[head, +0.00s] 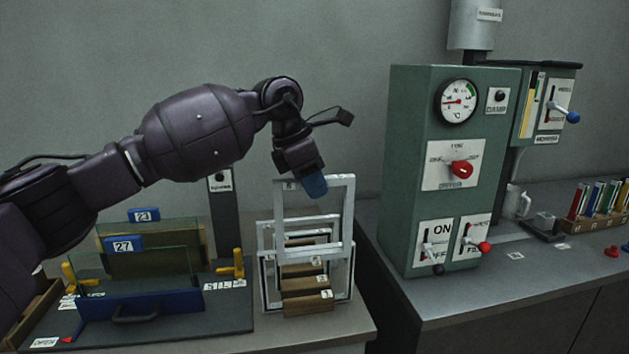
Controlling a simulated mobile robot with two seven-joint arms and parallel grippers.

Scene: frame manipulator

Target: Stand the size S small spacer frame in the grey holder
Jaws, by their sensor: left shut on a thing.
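My left gripper (314,187) is shut on the top bar of a light grey square frame (348,220). The frame hangs upright above the front right corner of the left bench. A small mark shows on its top bar, too small to read. Behind and below it, other light frames (265,285) stand upright in a rack with brown slotted blocks (306,283) carrying small labels. The lower part of the held frame overlaps this rack, and I cannot tell whether it touches it. I cannot make out which thing is the grey holder. My right gripper is out of view.
Left of the rack, a dark board carries a blue fixture (150,303) with glass panes, tags 23 and 27, and yellow clamps (238,264). A green control cabinet (440,170) with levers stands close on the right bench. A gap separates the benches.

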